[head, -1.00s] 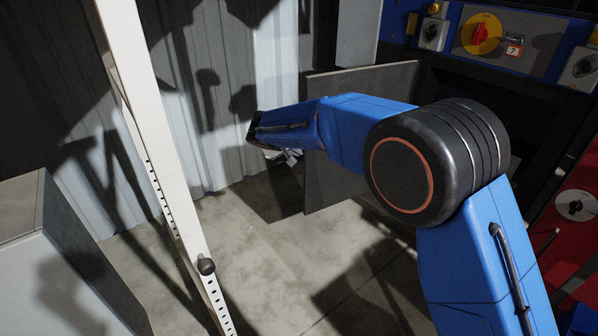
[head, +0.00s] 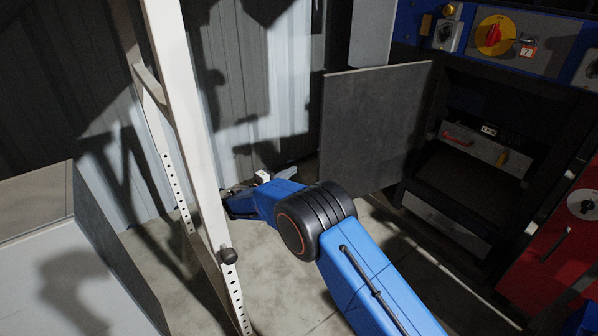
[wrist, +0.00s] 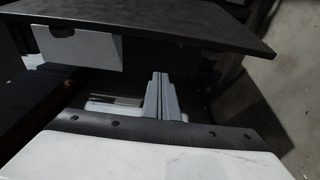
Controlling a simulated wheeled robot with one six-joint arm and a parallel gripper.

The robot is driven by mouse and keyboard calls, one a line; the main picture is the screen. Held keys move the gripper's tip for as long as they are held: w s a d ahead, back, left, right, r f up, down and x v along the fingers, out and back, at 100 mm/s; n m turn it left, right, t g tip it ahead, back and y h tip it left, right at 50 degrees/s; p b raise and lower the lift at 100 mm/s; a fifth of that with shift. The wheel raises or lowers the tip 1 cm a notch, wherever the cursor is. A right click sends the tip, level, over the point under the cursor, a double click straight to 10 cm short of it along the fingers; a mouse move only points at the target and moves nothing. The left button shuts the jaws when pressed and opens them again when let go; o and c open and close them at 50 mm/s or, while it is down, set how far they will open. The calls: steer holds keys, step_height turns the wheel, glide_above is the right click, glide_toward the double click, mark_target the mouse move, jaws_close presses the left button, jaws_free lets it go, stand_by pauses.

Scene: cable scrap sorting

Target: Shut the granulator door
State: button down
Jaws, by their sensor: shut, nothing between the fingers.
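The granulator door (head: 372,130) is a flat dark grey panel. In the head view it stands open, swung out to the left of the granulator's dark frame (head: 452,75), and the inside shows. My gripper (head: 288,173) is low, left of the door's lower left corner, partly hidden by my arm. In the wrist view my gripper's grey fingers (wrist: 160,97) are shut together and empty. A dark panel (wrist: 150,22) that looks like the door crosses the top of that view, with a visible gap before the fingers. I cannot tell any contact.
A white perforated post (head: 190,120) stands close left of my gripper. A grey cabinet (head: 60,250) is at the lower left. A corrugated wall (head: 270,75) is behind. The blue control panel (head: 535,40) has a red and yellow switch (head: 494,36). Bare floor (head: 290,285) lies below.

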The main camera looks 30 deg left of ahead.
steer(key=w+d, duration=0.5)
steer(key=w, duration=0.2)
steer(key=shift+d, duration=0.3)
stand_by(0.4)
